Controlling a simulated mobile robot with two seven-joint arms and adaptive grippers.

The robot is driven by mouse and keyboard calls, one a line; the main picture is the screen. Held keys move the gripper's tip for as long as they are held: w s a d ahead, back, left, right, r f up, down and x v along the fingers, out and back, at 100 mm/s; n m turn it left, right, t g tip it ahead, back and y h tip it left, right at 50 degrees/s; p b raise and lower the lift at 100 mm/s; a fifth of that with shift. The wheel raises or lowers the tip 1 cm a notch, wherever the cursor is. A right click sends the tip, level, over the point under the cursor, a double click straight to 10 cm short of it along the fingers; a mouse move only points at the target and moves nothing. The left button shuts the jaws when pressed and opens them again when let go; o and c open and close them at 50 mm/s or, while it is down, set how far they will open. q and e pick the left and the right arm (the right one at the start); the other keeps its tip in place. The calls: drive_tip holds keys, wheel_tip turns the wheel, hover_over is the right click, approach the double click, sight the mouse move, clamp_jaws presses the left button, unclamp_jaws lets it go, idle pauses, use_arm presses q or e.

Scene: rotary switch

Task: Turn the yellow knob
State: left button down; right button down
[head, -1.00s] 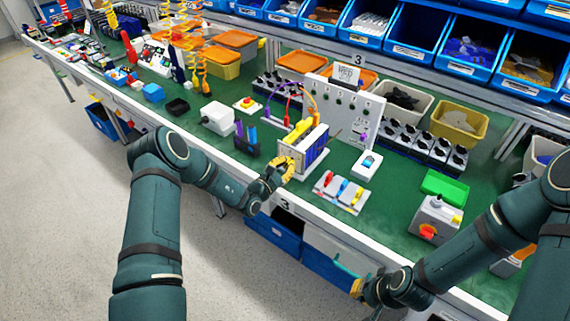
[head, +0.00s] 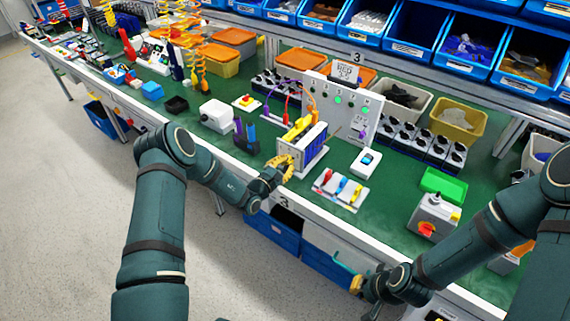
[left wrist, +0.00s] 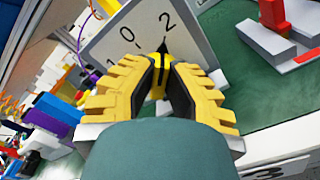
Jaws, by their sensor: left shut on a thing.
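The yellow knob (left wrist: 158,78) shows in the left wrist view on a white panel (left wrist: 112,42) marked 1, 0 and 2. Its dark pointer is close to the 2. My left gripper (left wrist: 163,66) has its yellow fingers on both sides of the knob and is shut on it. In the head view my left gripper (head: 286,165) is at the near face of the switch box (head: 311,147), and its fingers hide the knob. My right gripper (head: 355,284) hangs low in front of the bench, away from the knob; its opening is too small to tell.
An upright panel (head: 366,119) with lit green lamps stands behind the switch box. A board with red, blue and yellow levers (head: 341,188) lies to the right. A grey box with a red knob (head: 432,219) stands farther right. Blue bins hang below.

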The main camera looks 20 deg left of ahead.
use_arm(q)
drive_tip(key=shift+r, duration=0.1)
drive_tip(key=c, duration=1)
unclamp_jaws()
drive_tip(key=v, duration=1.2)
